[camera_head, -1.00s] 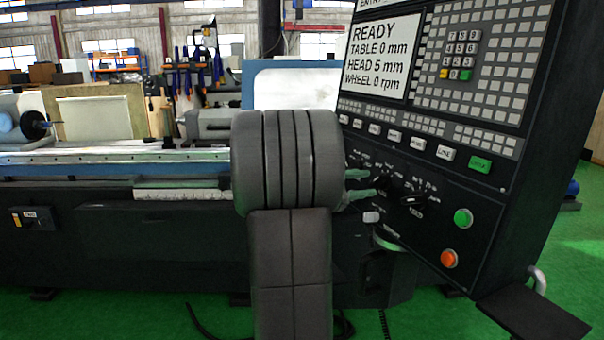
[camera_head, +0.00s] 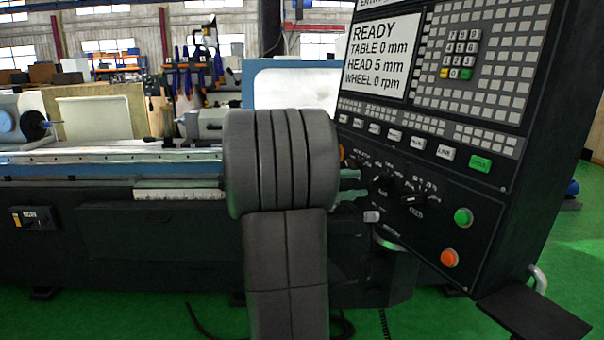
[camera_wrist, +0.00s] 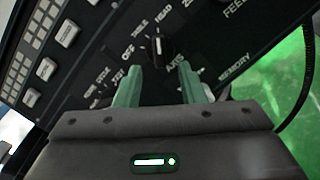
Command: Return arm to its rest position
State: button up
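My gripper (camera_wrist: 158,88) shows in the wrist view with its two green fingers apart and nothing between them. It points at the control panel, and a black rotary knob (camera_wrist: 161,46) lies just beyond the gap between the fingertips. In the head view my dark grey arm stands in front of the grinder, and the green fingers (camera_head: 352,186) stick out to its right beside the panel's knobs. I cannot tell from these views whether a fingertip touches the panel.
The control panel (camera_head: 455,175) stands tilted at the right, with a green button (camera_head: 463,217), an orange button (camera_head: 450,258) and a screen (camera_head: 379,58) reading READY, HEAD 5 mm. A dark shelf (camera_head: 535,315) juts out below. The grinder bed (camera_head: 110,155) runs behind my arm. Green floor is clear in front.

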aim_at(373, 182)
jog(key=v, duration=1)
jog(key=x, duration=1.4)
jog(key=shift+d+r+n+p, duration=0.15)
jog(key=shift+n+p, duration=0.15)
jog(key=shift+p, duration=0.45)
jog(key=shift+n+p, duration=0.7)
jog(key=shift+p, duration=0.15)
jog(key=n+p, duration=0.2)
jog(key=p, duration=0.1)
jog(key=shift+s+n+t, duration=0.15)
jog(key=shift+n+t, duration=0.15)
jog(key=n+t+p, duration=0.1)
jog(key=n+p, duration=0.3)
jog(key=p, duration=0.3)
jog(key=shift+s+n, duration=0.1)
jog(key=shift+n, duration=0.2)
jog(key=b+v, duration=0.2)
jog(key=v, duration=0.7)
jog(key=shift+f, duration=0.2)
jog(key=shift+s+d, duration=0.2)
